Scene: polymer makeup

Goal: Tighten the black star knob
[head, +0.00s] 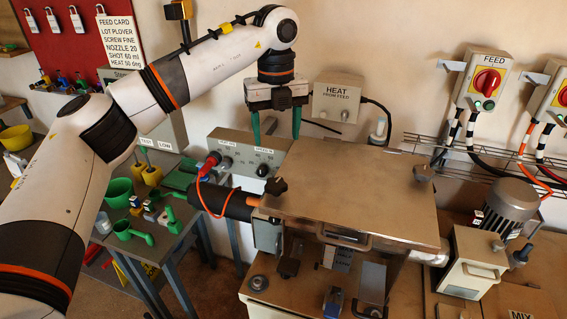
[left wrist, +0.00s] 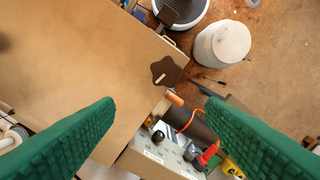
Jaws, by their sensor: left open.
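A black star knob (head: 276,186) sits at the near left corner of a flat tan cover plate (head: 350,205). In the left wrist view the knob (left wrist: 166,70) shows from above at the plate's corner, a little beyond the gap between my fingertips. A second dark knob (head: 423,172) stands at the plate's far right. My left gripper (head: 276,136) is open and empty, fingers pointing down, above and behind the near knob in the head view. Its green fingers (left wrist: 160,104) are wide apart in the left wrist view. My right gripper is not in view.
A control box (head: 245,155) with dials stands behind the plate's left end. A black barrel (head: 225,203) with a red plug and orange cable lies left of the knob. A HEAT box (head: 338,102) is on the wall, and a motor (head: 511,205) stands at right.

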